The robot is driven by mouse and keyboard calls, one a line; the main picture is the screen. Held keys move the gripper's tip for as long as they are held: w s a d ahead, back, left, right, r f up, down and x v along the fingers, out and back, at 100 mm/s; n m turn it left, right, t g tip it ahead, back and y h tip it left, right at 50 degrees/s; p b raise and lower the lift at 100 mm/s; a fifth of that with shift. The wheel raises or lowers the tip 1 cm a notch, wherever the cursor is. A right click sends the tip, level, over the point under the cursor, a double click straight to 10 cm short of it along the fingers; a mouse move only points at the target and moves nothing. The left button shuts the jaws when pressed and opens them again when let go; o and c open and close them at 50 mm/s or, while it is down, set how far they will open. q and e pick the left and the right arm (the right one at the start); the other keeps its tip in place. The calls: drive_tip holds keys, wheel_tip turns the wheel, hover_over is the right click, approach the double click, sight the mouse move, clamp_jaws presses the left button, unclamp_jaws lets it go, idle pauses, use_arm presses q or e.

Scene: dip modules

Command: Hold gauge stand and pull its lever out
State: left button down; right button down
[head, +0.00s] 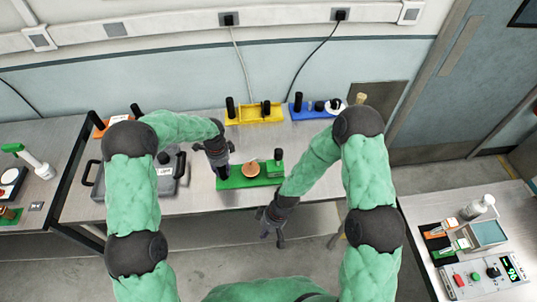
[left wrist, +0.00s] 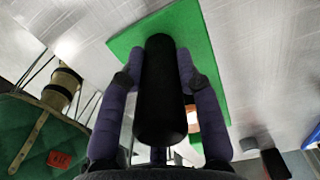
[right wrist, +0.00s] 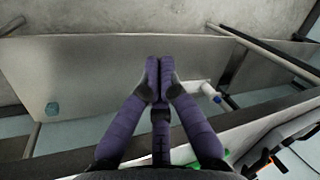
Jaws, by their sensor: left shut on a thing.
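The gauge stand has a green base (head: 235,182) lying near the front edge of the middle table, with a copper-coloured round part (head: 250,170) and a small post with a dark top (head: 278,157) at its right end. My left gripper (head: 219,172) is at the base's left end. In the left wrist view its fingers are shut around an upright black cylinder (left wrist: 160,90) above the green base (left wrist: 190,30). I cannot make out which part is the lever. My right gripper (head: 270,228) is in front of the table edge, empty; its fingertips (right wrist: 159,70) touch.
Behind the stand are a yellow module (head: 248,120) and a blue module (head: 300,115) with black posts. A grey case (head: 170,185) stands left of my left gripper. A right-hand table holds a control box (head: 480,280). The table front between the stand and edge is narrow.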

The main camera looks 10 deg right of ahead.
sight(278, 158)
drive_tip(key=w+a+r+n+t+h, duration=0.1)
drive_tip(key=w+r+n+h, duration=0.2)
drive_tip(key=w+r+n, duration=0.3)
drive_tip(key=w+a+r+n+t+h, duration=0.1)
drive_tip(key=w+r+n+h, duration=0.2)
drive_tip(key=w+r, duration=1.1)
wheel_tip(278, 158, up, 8)
drive_tip(key=n, duration=0.3)
drive_tip(key=shift+w+a+f+n+h, duration=0.2)
drive_tip(key=shift+w+f+n+h, duration=0.1)
drive_tip(key=shift+n, duration=0.1)
drive_tip(key=shift+f, duration=0.1)
drive_tip(key=shift+w+d+f, duration=0.25)
drive_tip(key=shift+d+f, duration=0.8)
drive_tip(key=shift+f, duration=0.55)
drive_tip(key=shift+w+d+f, duration=0.3)
drive_tip(key=shift+d+f, duration=0.7)
drive_tip(key=shift+f, duration=0.55)
drive_tip(key=shift+w+d+f, duration=0.25)
drive_tip(key=shift+d+f, duration=0.8)
drive_tip(key=shift+f, duration=0.55)
